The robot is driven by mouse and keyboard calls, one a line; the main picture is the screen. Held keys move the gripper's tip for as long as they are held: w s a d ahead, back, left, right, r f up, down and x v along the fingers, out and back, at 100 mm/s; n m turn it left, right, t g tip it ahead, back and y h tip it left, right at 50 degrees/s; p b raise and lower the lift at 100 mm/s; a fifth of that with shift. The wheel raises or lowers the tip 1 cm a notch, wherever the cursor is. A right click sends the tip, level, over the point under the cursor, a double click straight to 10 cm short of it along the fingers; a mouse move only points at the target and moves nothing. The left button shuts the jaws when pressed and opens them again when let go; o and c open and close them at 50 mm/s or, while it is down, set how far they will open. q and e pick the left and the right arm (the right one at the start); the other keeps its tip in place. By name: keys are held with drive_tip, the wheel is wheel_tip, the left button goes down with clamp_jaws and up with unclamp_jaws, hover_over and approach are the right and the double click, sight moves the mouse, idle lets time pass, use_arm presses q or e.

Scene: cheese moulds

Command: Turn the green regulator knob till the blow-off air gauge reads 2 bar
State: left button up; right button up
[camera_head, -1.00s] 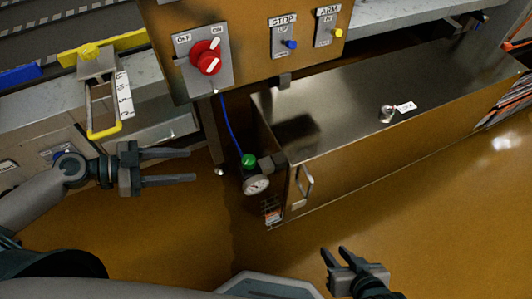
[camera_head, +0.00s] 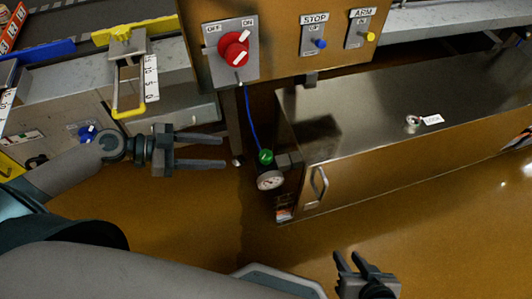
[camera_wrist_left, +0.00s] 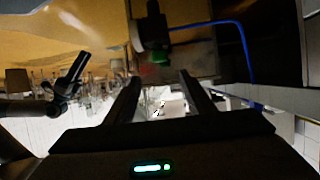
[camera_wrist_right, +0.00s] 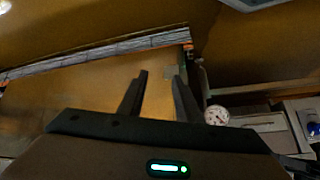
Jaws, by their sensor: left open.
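The green regulator knob (camera_head: 266,157) sits on top of the round white air gauge (camera_head: 270,180), at the left end of a metal cabinet. The dial is too small to read. My left gripper (camera_head: 225,151) is open and empty, its fingers pointing at the knob from the left, a short gap away. In the left wrist view the knob (camera_wrist_left: 160,58) shows beyond and between the open fingers. My right gripper (camera_head: 348,256) is open and empty, low in front of the cabinet. The gauge also shows in the right wrist view (camera_wrist_right: 216,115), right of the fingers.
A blue hose (camera_head: 251,120) runs from the knob area up to the control panel (camera_head: 283,40) with a red switch (camera_head: 233,48). The steel cabinet (camera_head: 375,120) has a handle (camera_head: 318,184) right of the gauge. The floor in front is clear.

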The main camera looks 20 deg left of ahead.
sight(263, 155)
use_arm(q)
drive_tip(key=p+x, duration=0.2)
drive_tip(key=x, duration=1.2)
drive_tip(key=shift+w+d+p, duration=0.25)
drive_tip(key=shift+p, duration=0.1)
drive_tip(key=shift+w+d+f, duration=0.15)
drive_tip(key=shift+d+f, duration=0.1)
drive_tip(key=shift+d, duration=0.15)
use_arm(e)
drive_tip(key=d, duration=0.1)
drive_tip(key=s+d+g+h, duration=0.1)
drive_tip(key=s+d+f+g, duration=0.1)
drive_tip(key=shift+d, duration=0.25)
use_arm(q)
drive_tip(key=c, duration=1.1)
use_arm(e)
drive_tip(key=shift+r, duration=0.1)
